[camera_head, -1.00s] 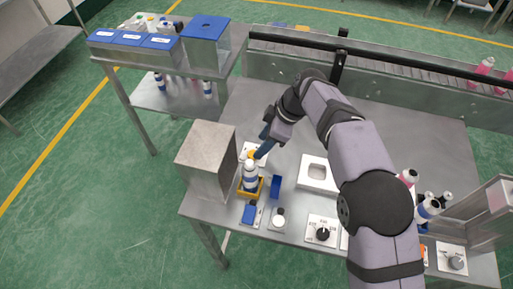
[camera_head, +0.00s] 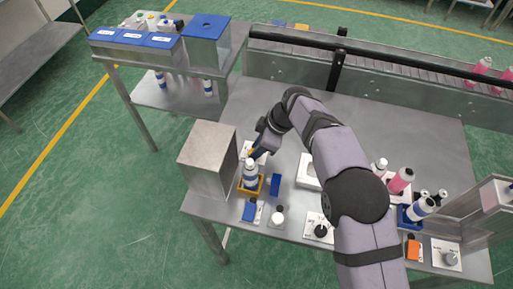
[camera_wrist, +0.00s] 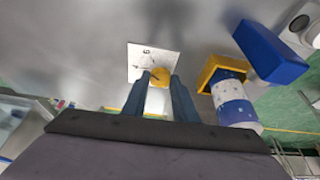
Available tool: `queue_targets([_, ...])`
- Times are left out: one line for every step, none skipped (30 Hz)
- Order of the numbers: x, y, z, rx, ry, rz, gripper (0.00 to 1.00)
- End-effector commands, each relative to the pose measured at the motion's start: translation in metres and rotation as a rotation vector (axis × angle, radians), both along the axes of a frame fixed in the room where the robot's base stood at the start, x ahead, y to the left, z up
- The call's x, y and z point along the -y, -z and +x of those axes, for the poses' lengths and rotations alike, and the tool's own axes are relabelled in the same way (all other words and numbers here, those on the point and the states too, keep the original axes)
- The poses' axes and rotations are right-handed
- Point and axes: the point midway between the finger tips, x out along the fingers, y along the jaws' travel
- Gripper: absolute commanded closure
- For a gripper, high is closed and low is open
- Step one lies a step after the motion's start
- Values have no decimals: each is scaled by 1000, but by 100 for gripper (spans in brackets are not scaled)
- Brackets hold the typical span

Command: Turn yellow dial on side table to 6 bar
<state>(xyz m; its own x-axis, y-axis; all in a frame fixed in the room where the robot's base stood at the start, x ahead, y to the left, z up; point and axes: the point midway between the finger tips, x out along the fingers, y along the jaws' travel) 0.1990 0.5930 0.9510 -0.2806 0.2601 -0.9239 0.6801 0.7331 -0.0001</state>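The yellow dial (camera_wrist: 159,77) sits on a white marked plate (camera_wrist: 140,60) on the metal side table (camera_head: 420,150). In the wrist view, my gripper's two blue fingers (camera_wrist: 161,88) stand one on each side of the dial, very near it; I cannot tell whether they press on it. The marks on the plate are too small and partly covered to read, so the setting is unclear. In the head view, my gripper (camera_head: 255,150) is low over the plate, behind a white and blue bottle, and the dial is mostly hidden.
The white and blue bottle (camera_head: 250,176) stands in a yellow holder (camera_head: 260,187) close by my gripper; a blue block (camera_head: 275,185) is beside it. A metal box (camera_head: 207,160) stands left of the plate. Bottles (camera_head: 400,180) stand at the right. The table's back right is clear.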

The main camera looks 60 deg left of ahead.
Motion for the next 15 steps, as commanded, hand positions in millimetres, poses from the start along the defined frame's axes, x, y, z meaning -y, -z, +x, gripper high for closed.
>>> queue_targets([0,0,0,0,0,0,97])
queue_targets([0,0,0,0,2,0,97])
queue_targets([0,0,0,0,8,0,97])
queue_targets([0,1,0,1,15,1,97])
queue_targets([0,1,0,2,26,2,97])
queue_targets([0,2,-1,1,46,1,96])
queue_targets([0,2,-1,1,64,1,96])
queue_targets([0,3,-1,2,85,2,96])
queue_targets([0,3,-1,2,114,2,96])
queue_targets([1,3,-2,1,136,2,96])
queue_targets([1,3,-2,2,158,3,96])
queue_targets([1,2,-2,2,186,2,96])
queue_targets([1,2,-2,2,206,2,96])
queue_targets([1,1,-2,2,220,2,96])
queue_targets([1,1,-2,2,235,2,96])
